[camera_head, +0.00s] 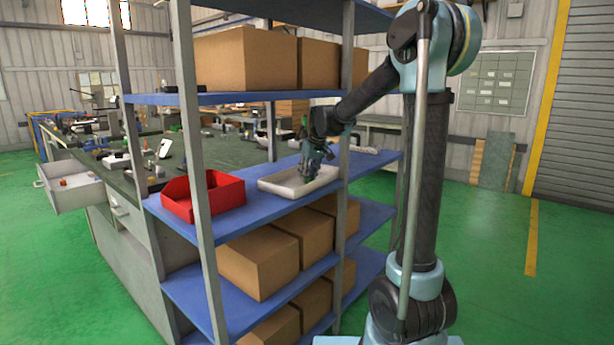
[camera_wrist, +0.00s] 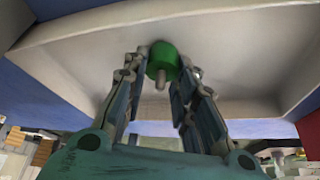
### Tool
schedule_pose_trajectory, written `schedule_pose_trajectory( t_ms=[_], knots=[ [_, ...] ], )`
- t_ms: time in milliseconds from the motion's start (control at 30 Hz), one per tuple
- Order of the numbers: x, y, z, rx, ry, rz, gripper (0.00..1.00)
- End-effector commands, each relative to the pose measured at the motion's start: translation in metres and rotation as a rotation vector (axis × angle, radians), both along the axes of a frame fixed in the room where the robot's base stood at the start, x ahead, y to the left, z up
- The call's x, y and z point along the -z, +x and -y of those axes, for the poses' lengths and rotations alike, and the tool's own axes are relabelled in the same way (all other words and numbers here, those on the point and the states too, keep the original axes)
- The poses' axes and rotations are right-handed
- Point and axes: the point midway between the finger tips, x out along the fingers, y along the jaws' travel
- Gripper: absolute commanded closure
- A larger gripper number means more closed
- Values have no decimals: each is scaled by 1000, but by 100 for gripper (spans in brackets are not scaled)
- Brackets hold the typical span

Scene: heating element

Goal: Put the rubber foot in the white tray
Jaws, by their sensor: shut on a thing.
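The white tray (camera_head: 273,185) sits on the blue shelf, to the right of a red bin. My gripper (camera_head: 309,178) reaches down into the tray's right part. In the wrist view, my gripper (camera_wrist: 165,75) is shut on the rubber foot (camera_wrist: 163,60), a small green cylinder with a short pale stem. The foot is between the fingertips, with the pale inside of the tray (camera_wrist: 230,62) behind it. I cannot tell whether the foot touches the tray floor. In the head view the foot is hidden by my gripper.
A red bin (camera_head: 228,193) stands left of the tray on the blue shelf (camera_head: 258,214). Grey shelf posts (camera_head: 200,150) stand near my arm, and another shelf with cardboard boxes (camera_head: 246,60) is above. A cluttered workbench with an open drawer (camera_head: 75,187) is behind at left.

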Motion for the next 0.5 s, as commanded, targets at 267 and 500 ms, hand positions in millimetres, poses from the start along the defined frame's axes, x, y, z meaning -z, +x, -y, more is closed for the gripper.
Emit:
schedule_pose_trajectory(
  t_ms=[267,500],
  knots=[
    [2,0,0,0,0,0,54],
    [1,0,0,0,1,1,54]
  ],
)
